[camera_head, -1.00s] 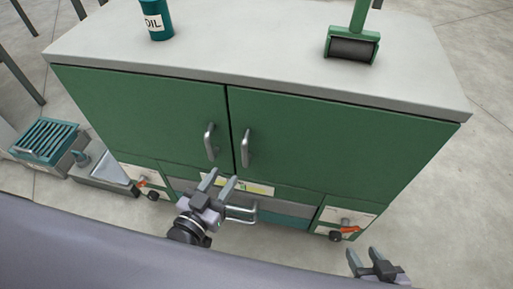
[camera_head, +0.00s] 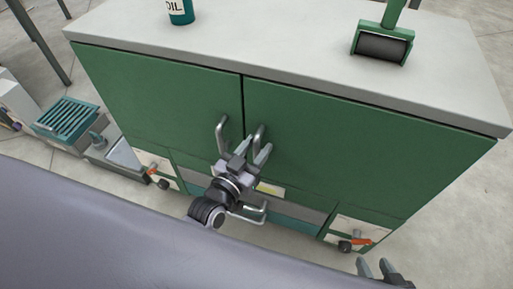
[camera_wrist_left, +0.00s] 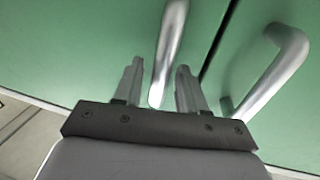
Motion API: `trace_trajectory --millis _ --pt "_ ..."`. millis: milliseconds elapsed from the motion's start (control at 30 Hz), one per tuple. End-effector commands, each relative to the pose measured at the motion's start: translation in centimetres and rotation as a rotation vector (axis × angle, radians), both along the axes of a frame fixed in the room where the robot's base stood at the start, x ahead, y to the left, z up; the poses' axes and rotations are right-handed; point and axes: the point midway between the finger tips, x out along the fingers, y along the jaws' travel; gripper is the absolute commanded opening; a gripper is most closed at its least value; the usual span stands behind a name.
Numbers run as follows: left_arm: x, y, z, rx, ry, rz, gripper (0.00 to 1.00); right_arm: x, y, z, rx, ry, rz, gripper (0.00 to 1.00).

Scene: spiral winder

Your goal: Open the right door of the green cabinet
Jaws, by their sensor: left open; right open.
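The green cabinet's right door (camera_head: 345,150) is closed, level with the left door (camera_head: 160,95). Its upright metal handle (camera_head: 259,133) stands close to the seam. My left gripper (camera_head: 254,150) is open at this handle, its fingertips on either side of the lower part. In the left wrist view a handle (camera_wrist_left: 171,45) lies between the open fingers (camera_wrist_left: 158,85), and the other handle (camera_wrist_left: 280,70) is across the dark seam. Whether the fingers touch the handle cannot be told. My right gripper (camera_head: 375,266) is open and empty at the bottom edge, partly cut off.
On the grey cabinet top (camera_head: 290,45) stand an oil can (camera_head: 180,12) and a green-framed roller (camera_head: 383,45). The left door's handle (camera_head: 221,133) is close beside my left gripper.

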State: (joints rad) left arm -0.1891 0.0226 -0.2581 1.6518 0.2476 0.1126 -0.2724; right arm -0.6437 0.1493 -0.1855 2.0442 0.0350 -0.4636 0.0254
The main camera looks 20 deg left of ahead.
Motion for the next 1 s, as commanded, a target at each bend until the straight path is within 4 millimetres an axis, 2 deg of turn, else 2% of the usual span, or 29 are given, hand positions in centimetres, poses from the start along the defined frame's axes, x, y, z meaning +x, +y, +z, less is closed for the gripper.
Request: trace_trajectory --millis 300,333,433,467,767,1000 --pt "0.3 -0.1 0.0 0.000 0.001 0.000 0.41 0.2 0.0 0.0 0.000 -0.005 0.000 0.47" --pt "0.3 -0.1 0.0 0.000 0.001 0.000 0.38 0.2 0.0 0.1 0.000 -0.006 0.000 0.47" --pt "0.3 -0.1 0.0 0.000 0.001 0.000 0.05 0.4 0.0 0.1 -0.001 -0.009 -0.001 0.47" --pt "0.3 -0.1 0.0 0.000 0.001 0.000 0.00 0.4 0.0 0.2 -0.001 -0.009 -0.001 0.47" --pt "0.2 0.0 0.0 0.000 0.001 0.002 0.00 0.4 -0.1 0.3 -0.001 -0.010 -0.001 0.47" --pt "-0.7 0.4 0.0 -0.001 0.003 0.014 0.00 0.4 -0.1 0.9 -0.002 -0.010 -0.001 0.47"
